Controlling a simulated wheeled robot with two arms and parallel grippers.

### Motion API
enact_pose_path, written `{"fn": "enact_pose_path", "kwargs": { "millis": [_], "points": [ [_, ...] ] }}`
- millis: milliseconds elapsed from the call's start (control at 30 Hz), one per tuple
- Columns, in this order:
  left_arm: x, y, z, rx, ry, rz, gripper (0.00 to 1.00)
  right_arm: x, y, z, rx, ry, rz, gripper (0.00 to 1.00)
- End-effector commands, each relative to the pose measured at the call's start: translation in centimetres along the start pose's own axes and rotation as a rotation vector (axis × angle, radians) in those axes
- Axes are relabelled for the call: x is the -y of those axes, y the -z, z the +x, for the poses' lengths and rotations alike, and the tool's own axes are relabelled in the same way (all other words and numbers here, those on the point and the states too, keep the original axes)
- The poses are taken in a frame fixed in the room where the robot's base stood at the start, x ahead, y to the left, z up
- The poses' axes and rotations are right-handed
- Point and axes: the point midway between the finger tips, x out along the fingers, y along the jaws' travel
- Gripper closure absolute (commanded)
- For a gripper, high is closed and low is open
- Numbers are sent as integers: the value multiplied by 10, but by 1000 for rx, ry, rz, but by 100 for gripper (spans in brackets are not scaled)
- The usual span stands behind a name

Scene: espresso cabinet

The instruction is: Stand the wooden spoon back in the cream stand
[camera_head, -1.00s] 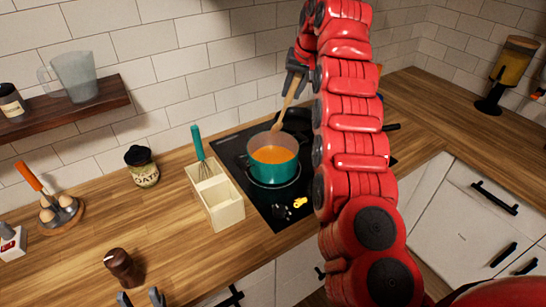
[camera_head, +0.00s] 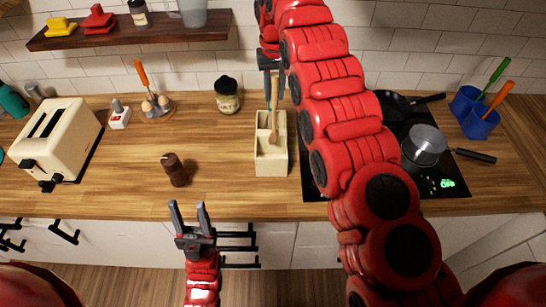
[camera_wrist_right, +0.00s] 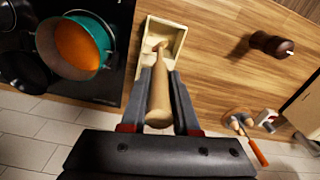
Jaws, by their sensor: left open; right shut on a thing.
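The cream stand (camera_head: 271,160) is on the wooden counter, left of the black hob. My right gripper (camera_head: 270,62) is shut on the wooden spoon (camera_head: 275,105) near the top of its handle. The spoon hangs roughly upright, its head down at the stand. In the right wrist view, the spoon (camera_wrist_right: 160,95) runs between the fingers toward the stand (camera_wrist_right: 172,65). I cannot tell how far the head is inside a compartment. My left gripper (camera_head: 192,215) is open and empty in front of the counter edge.
The teal pot (camera_wrist_right: 98,30) of orange soup is beside the stand, hidden behind my right arm in the head view. A brown mill (camera_head: 175,170), an oat jar (camera_head: 228,95) and a toaster (camera_head: 62,140) stand to the left. A shelf (camera_head: 130,30) overhangs the back.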

Motion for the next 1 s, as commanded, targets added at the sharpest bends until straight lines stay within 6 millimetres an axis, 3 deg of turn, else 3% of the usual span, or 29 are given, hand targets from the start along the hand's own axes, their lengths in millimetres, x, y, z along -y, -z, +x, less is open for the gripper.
{"fn": "enact_pose_path", "kwargs": {
  "millis": [300, 400, 633, 800, 1000],
  "points": [
    [-2, -8, -49, 0, 0, 0, 50, 2, -4, 60, 13, -8, -9, 100],
    [-2, -6, -37, 0, 0, 0, 50, 2, -4, 61, 15, -8, -10, 100],
    [-2, -6, -34, 0, 0, 0, 50, 3, -4, 72, 12, -6, -9, 100],
    [-1, -4, -20, 0, 0, 0, 50, 4, -5, 93, 15, -6, -11, 100],
    [-1, -4, -22, 0, 0, 0, 50, 4, -4, 102, 11, -5, -10, 100]
  ]
}}
